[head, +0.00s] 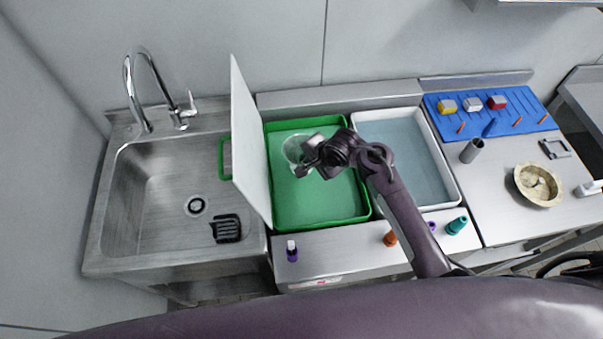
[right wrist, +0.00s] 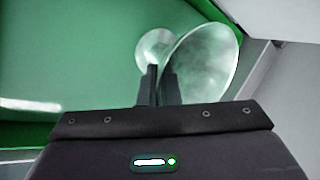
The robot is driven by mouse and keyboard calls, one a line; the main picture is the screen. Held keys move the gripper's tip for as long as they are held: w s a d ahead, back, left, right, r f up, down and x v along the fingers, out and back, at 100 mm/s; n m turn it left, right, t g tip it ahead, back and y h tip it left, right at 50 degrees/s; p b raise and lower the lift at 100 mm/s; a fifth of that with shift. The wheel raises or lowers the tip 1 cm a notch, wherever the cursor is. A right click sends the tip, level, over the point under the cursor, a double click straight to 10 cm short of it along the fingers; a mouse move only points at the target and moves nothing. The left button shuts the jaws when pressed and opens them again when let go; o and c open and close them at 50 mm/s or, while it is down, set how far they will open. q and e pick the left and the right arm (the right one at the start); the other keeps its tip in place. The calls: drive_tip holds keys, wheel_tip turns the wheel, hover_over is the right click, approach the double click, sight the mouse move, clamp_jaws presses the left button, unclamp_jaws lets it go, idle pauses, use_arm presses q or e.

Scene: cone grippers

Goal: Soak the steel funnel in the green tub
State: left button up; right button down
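The green tub (head: 319,219) stands on the counter in the middle of the head view. Its inside is green and smooth. My right gripper (head: 304,165) reaches over the tub from the right, near its upper middle. The shiny, pale steel funnel (head: 295,146) is at its fingertips. In the right wrist view the fingers (right wrist: 158,88) are close together at the narrow end of the funnel (right wrist: 204,62), with its wide mouth tilted up to the right. A second pale round shape shows beside it; I cannot tell whether it is a reflection. My left gripper is not in view.
A white upright panel (head: 246,135) stands along the tub's left side, next to the sink (head: 150,190). A white-rimmed tub (head: 448,172) is on the right. Small bottles or cones (head: 390,239) line the front edge. A blue mat (head: 490,125) and a bowl (head: 538,186) lie farther right.

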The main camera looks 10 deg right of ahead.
drive_tip(key=shift+r, duration=2.3)
drive_tip(key=shift+r, duration=2)
drive_tip(key=shift+f, duration=0.1)
